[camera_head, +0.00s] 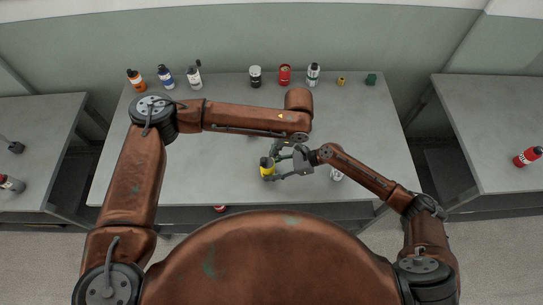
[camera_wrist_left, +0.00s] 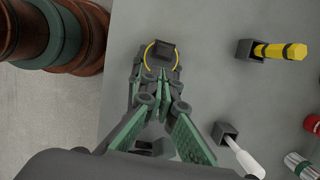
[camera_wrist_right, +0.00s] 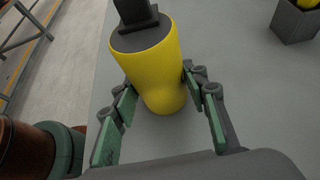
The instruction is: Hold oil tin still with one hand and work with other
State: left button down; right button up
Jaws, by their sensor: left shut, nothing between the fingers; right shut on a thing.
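The oil tin (camera_head: 267,172) is a yellow can with a dark top, standing near the front middle of the table. In the right wrist view the tin (camera_wrist_right: 160,75) fills the centre, with a dark square cap piece (camera_wrist_right: 135,12) on top. My right gripper (camera_wrist_right: 160,92) is shut on the tin's sides. My left gripper (camera_head: 277,150) is shut and empty, close to the tin's top. In the left wrist view its fingertips (camera_wrist_left: 158,75) are beside the dark cap piece (camera_wrist_left: 163,48) and hide part of the tin; contact cannot be told.
A yellow-and-black handle (camera_wrist_left: 285,51) and a white handle (camera_wrist_left: 243,157) stand in grey square holders to the tin's right. Bottles and cans, including a red can (camera_head: 285,75), line the table's back edge. Side tables flank this one. The table's middle is largely clear.

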pick_arm(q)
jog(key=v, duration=0.5)
jog(key=shift+f, duration=0.1)
pick_arm(e)
jog(key=o, duration=0.9)
jog(key=shift+o, duration=0.2)
